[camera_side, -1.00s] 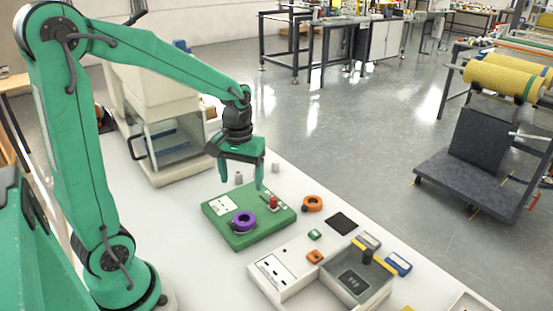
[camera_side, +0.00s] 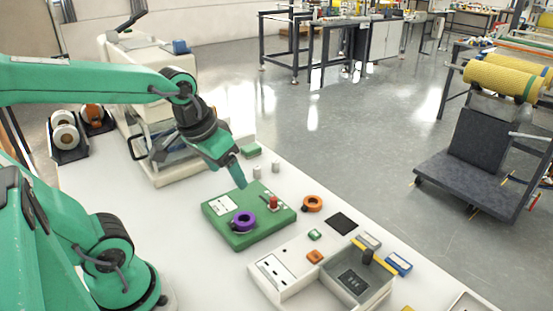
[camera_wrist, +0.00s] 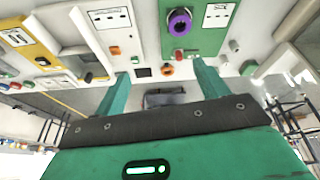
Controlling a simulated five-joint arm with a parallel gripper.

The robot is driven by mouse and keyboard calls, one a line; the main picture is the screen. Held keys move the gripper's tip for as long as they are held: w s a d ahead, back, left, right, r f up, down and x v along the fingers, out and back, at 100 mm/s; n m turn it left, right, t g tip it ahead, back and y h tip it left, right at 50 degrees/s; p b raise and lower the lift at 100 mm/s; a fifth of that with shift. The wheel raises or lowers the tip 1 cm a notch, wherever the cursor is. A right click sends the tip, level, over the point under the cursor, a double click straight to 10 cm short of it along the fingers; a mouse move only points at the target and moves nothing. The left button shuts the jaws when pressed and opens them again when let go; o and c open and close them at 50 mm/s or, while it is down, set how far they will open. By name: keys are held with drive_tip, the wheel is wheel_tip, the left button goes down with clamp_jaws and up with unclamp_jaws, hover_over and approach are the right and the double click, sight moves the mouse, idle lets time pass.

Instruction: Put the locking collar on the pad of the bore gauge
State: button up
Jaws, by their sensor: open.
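A purple ring (camera_side: 243,222) sits on a green block (camera_side: 262,232) that carries a white printed panel and a red knob (camera_side: 273,203). An orange ring (camera_side: 312,203) lies on the table just right of the block. Neither ring is labelled, so I cannot tell for sure which is the locking collar; the green block looks like the bore gauge. My gripper (camera_side: 239,183) is open and empty, tilted, above the block's back edge. The wrist view shows its fingers (camera_wrist: 157,68) apart, with the purple ring (camera_wrist: 180,22) and orange ring (camera_wrist: 167,69) beyond them.
A pale tray (camera_side: 283,299) with a grey bin stands at the front right. A black square (camera_side: 341,222), a small green piece (camera_side: 314,235) and a blue box (camera_side: 398,263) lie near it. Small grey cylinders (camera_side: 275,167) stand behind the block. A pale machine stands at the back left.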

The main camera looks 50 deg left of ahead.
drive_tip(key=shift+s+d+r+m+t, duration=0.2)
drive_tip(key=shift+s+d+m+t, duration=0.1)
drive_tip(key=shift+s, duration=0.2)
drive_tip(key=shift+s+d+r+m+t, duration=0.2)
drive_tip(key=shift+s+m, duration=0.1)
drive_tip(key=shift+s, duration=0.15)
drive_tip(key=shift+s+d+r+m+t, duration=0.2)
drive_tip(key=shift+s+d+m, duration=0.1)
drive_tip(key=shift+s, duration=0.2)
